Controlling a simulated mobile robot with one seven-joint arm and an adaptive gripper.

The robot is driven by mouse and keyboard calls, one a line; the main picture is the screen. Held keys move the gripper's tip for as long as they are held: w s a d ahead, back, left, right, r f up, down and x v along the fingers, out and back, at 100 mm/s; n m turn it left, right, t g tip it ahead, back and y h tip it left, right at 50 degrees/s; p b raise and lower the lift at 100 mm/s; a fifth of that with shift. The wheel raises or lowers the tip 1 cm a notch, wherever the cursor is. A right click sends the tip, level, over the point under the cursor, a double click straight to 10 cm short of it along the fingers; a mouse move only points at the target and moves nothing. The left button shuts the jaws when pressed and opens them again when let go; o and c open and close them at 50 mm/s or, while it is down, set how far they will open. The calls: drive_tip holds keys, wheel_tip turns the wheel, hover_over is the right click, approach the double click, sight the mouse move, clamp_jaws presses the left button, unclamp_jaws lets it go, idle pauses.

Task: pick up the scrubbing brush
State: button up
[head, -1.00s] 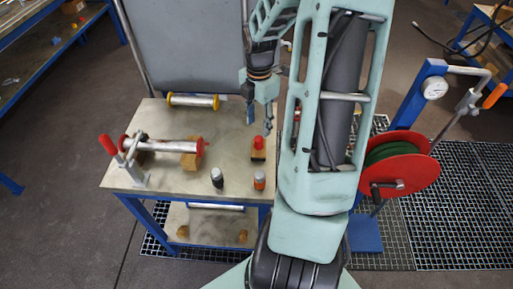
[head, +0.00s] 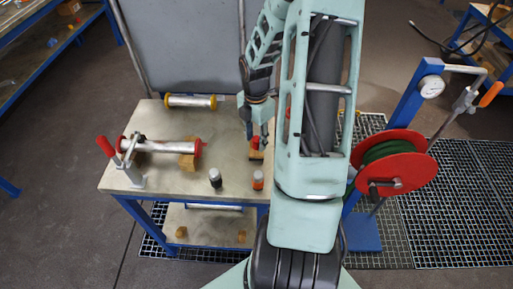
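A small red-topped piece with a tan, wood-coloured lower part (head: 256,154) lies near the right edge of the bench. It appears to be the scrubbing brush, but it is too small to make out bristles. My gripper (head: 256,134) points down directly over it in the head view. The two fingers look apart, with the red top showing between and just below their tips. I cannot tell whether they touch it. My gripper and arm partly hide the piece and the bench's right side.
A red hose reel (head: 410,165) stands right of my arm.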

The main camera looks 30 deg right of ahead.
clamp_jaws()
drive_tip(key=shift+r, duration=0.1)
drive_tip(key=shift+r, duration=0.5)
wheel_tip(320, 180, up, 2)
drive_tip(key=shift+s+d+r, duration=0.15)
drive_tip(key=shift+r, duration=0.1)
drive_tip(key=s+d+r, duration=0.4)
drive_tip(key=s+r, duration=0.5)
drive_tip(key=s, duration=0.4)
drive_tip(key=shift+r+p, duration=0.15)
drive_tip(key=shift+p, duration=0.3)
